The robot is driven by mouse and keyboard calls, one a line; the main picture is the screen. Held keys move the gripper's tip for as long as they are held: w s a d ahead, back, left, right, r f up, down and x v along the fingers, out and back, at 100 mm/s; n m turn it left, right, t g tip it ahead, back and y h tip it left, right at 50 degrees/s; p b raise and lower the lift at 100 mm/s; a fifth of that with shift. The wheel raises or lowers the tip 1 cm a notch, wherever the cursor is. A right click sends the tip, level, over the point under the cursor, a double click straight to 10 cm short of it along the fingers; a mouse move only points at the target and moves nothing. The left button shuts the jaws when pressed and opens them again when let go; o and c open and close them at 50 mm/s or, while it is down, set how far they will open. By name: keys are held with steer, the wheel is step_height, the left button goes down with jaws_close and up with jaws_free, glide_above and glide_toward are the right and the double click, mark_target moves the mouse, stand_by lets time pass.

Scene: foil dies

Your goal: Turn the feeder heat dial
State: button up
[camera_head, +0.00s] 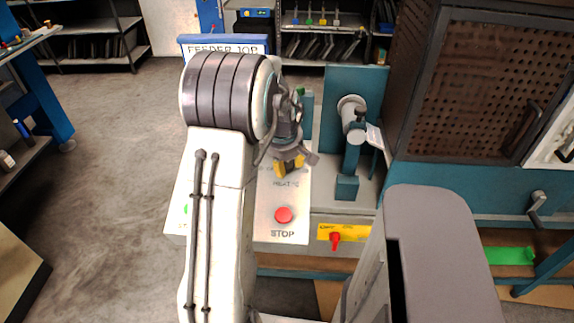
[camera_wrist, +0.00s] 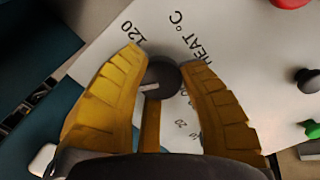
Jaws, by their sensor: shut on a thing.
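The feeder heat dial (camera_wrist: 162,78) is a dark round knob with a pale pointer mark on a light panel marked "HEAT °C", with "120" and smaller numbers around it. In the wrist view my gripper (camera_wrist: 165,66) has its yellow fingers on either side of the dial, shut on it. In the head view my gripper (camera_head: 289,166) reaches down to the panel (camera_head: 262,222) above the word "HEAT". The dial is hidden there behind the gripper.
A red STOP button (camera_head: 284,214) sits on the panel below my gripper. A red switch on a yellow plate (camera_head: 336,232) is to the right. A teal machine with a metal spindle (camera_head: 351,112) stands right of the gripper. Open floor (camera_head: 110,150) lies left.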

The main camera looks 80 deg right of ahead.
steer(key=shift+f+m, duration=0.1)
steer(key=shift+m, duration=0.6)
steer(key=o, duration=1.2)
steer(key=v, duration=1.2)
